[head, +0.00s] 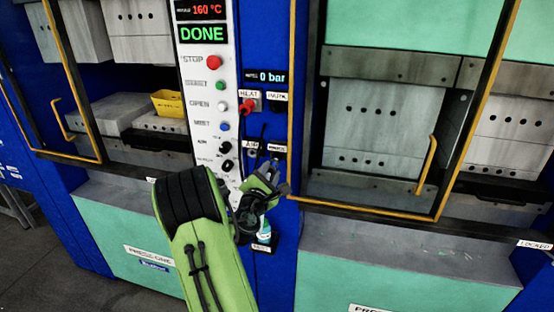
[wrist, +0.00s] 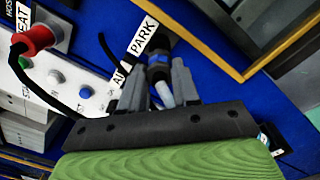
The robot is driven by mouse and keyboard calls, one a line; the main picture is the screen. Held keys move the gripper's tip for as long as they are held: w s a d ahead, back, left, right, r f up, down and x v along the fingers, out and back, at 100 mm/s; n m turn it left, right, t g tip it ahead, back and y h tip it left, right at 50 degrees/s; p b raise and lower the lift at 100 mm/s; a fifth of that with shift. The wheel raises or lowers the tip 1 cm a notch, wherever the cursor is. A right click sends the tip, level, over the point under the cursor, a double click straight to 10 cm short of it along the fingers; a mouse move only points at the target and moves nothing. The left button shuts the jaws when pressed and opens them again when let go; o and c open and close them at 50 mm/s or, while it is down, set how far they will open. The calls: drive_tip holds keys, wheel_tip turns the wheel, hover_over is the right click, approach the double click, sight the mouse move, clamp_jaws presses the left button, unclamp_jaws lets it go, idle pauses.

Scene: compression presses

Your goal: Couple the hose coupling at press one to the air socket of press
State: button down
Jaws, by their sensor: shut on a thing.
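My gripper (head: 266,178) is at the blue column between the two presses, below the gauge reading 0 bar. In the wrist view its grey fingers (wrist: 157,85) are shut on the hose coupling (wrist: 158,60), which has a blue ring and a dark end. A pale hose section shows between the fingers. The AIR label (head: 252,145) is just left of my gripper in the head view. It is partly covered by the fingers in the wrist view. I cannot tell whether the coupling touches a socket. The PARK label (wrist: 142,37) is beside the coupling's dark end.
A red plug (head: 248,106) with a black cord sits at the HEAT socket, close to my gripper. The white button panel (head: 212,110) reads DONE. Press guards with yellow handles (head: 427,165) stand either side. A yellow piece (head: 168,103) lies in the left press.

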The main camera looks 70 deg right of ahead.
idle(0.3)
drive_tip(key=shift+s+a+b, duration=0.15)
drive_tip(key=shift+a+b, duration=0.6)
drive_tip(key=shift+a, duration=0.25)
drive_tip(key=shift+s+a+b, duration=0.15)
drive_tip(key=shift+a+b, duration=0.55)
drive_tip(key=shift+a, duration=0.3)
